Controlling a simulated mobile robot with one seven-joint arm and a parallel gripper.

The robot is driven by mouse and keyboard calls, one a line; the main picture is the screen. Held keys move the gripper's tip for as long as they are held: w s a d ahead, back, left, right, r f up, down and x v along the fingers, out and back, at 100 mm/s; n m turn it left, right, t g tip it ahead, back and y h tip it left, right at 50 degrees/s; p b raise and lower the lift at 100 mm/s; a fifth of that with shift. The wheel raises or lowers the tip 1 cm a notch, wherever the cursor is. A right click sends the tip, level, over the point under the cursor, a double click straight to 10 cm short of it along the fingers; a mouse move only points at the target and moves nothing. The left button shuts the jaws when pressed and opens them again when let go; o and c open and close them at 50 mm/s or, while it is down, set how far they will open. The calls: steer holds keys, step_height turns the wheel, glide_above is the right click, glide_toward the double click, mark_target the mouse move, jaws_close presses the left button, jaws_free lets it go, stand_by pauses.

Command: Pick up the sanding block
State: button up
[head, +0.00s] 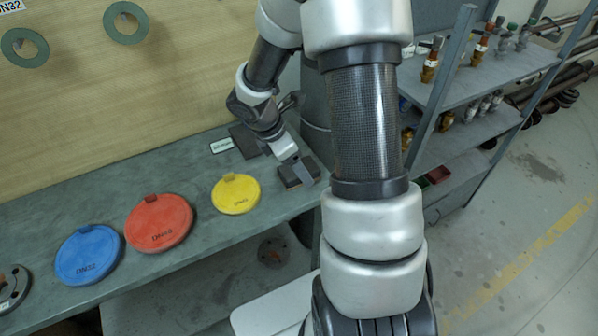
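A small dark block with a brownish side, which looks like the sanding block (288,179), lies on the grey-green bench near its front edge. My gripper (303,172) points down at the block, with a grey finger in front of or against it. The finger hides part of the block. I cannot tell whether the fingers touch it or how far apart they are. The block appears to rest on the bench.
A dark flat pad (243,141) and a small white label (222,145) lie behind the gripper. Yellow (237,197), red (158,224) and blue (89,256) discs lie to the left. A shelf rack (470,95) with valves stands at right.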

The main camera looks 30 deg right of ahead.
steer(key=shift+f, duration=0.2)
steer(key=shift+c, duration=0.2)
steer(key=c, duration=1.2)
steer(key=shift+r, duration=0.1)
step_height(320, 180, up, 10)
steer(key=shift+r+p, duration=0.2)
steer(key=shift+p, duration=0.8)
steer(key=o, duration=0.6)
steer(key=shift+a, duration=0.1)
steer(key=c, duration=0.4)
